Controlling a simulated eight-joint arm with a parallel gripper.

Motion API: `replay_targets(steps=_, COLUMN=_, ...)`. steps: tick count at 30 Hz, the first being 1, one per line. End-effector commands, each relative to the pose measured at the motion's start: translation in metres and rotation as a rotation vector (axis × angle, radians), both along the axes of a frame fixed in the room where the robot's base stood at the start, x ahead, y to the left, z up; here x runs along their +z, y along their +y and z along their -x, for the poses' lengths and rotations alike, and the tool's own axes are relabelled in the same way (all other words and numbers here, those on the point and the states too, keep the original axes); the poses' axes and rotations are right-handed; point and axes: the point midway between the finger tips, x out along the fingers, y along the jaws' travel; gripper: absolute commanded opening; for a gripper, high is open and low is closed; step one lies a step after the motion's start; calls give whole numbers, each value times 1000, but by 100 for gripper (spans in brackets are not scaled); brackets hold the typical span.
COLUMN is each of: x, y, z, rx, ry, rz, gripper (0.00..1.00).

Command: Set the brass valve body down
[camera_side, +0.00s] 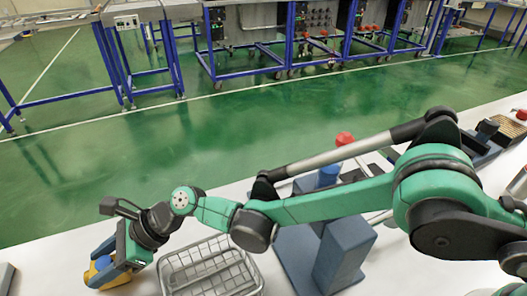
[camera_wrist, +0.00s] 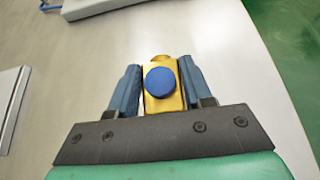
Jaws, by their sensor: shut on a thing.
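The brass valve body (camera_wrist: 158,104) is a yellow block with a round blue cap (camera_wrist: 160,81) facing the wrist camera. My gripper (camera_wrist: 160,88) is shut on it, with one blue finger on each side. In the side view my gripper (camera_side: 103,266) is at the lower left, low over the white table. The valve body (camera_side: 112,281) shows there as a small yellow patch between the fingers. I cannot tell whether its underside touches the table.
A wire basket (camera_side: 210,268) stands on the table just right of my gripper. A blue-grey block fixture (camera_side: 343,256) is further right, with a red-topped part (camera_side: 344,139) behind it. In the wrist view a flat pale panel (camera_wrist: 12,95) lies at left; bare table surrounds the gripper.

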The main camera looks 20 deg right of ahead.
Motion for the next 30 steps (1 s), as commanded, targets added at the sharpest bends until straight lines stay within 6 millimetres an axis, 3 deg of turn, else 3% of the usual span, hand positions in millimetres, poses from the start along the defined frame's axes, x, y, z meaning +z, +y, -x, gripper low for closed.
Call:
replay_targets(steps=5, x=-3, y=0, z=0, rx=0, ry=1, rz=-1, gripper=0)
replay_targets(steps=6, x=-3, y=0, z=0, rx=0, ry=0, rz=0, gripper=56)
replay_targets(steps=8, x=-3, y=0, z=0, rx=0, ry=0, rz=0, gripper=73)
replay_targets(steps=9, x=-3, y=0, z=0, rx=0, ry=0, rz=0, gripper=76)
replay_targets(steps=19, x=0, y=0, z=0, rx=0, ry=0, rz=0, gripper=76)
replay_targets(steps=23, x=7, y=-10, z=-1, rx=0, ry=1, rz=0, gripper=76)
replay_targets(steps=27, x=19, y=-29, z=0, rx=-1, ry=0, rz=0, gripper=76)
replay_targets(steps=30, x=40, y=-27, z=0, rx=0, ry=0, rz=0, gripper=76)
